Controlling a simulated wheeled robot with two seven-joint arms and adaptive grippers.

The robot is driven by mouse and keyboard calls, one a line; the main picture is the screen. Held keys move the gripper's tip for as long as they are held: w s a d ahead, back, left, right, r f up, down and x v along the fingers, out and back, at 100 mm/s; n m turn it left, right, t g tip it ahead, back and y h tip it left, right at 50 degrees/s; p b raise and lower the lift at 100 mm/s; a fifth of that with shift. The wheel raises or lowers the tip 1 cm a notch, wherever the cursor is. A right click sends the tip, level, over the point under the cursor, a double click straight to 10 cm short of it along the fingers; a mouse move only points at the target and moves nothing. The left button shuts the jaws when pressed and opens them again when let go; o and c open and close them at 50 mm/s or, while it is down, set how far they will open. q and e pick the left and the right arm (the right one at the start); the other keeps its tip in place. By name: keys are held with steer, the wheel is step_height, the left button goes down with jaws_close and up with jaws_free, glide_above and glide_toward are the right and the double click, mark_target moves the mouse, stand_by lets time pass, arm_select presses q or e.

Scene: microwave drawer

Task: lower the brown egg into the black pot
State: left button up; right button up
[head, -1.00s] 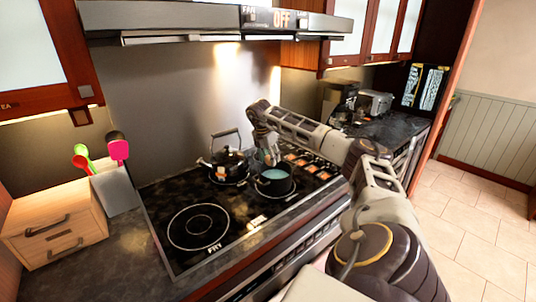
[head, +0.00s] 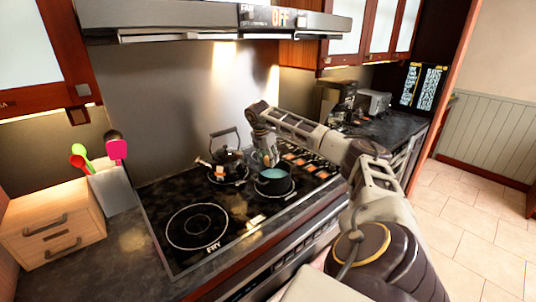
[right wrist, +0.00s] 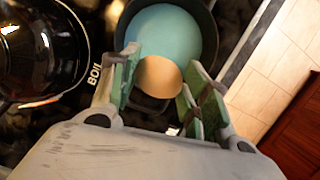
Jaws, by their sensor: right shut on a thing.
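In the right wrist view, the brown egg (right wrist: 160,76) sits between the two green-padded fingers, over the near edge of the liquid. The gripper is shut on it. Whether the egg touches the liquid cannot be told. My left gripper is not in view.
A black kettle (head: 228,162) stands close to the left of the pot; it also shows in the right wrist view (right wrist: 40,45). The front-left burner (head: 196,226) is empty. A range hood (head: 220,20) hangs above. A wooden drawer box (head: 50,225) and utensil holder (head: 117,188) stand at left.

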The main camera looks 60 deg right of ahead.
steer(key=shift+a+f+b, duration=0.1)
steer(key=shift+f+b, duration=1.65)
steer(key=shift+f, duration=1.95)
steer(key=o, duration=0.7)
steer(key=shift+o, duration=0.2)
steer(key=shift+r, duration=0.1)
steer(key=v, duration=1.1)
steer(key=shift+r, duration=0.4)
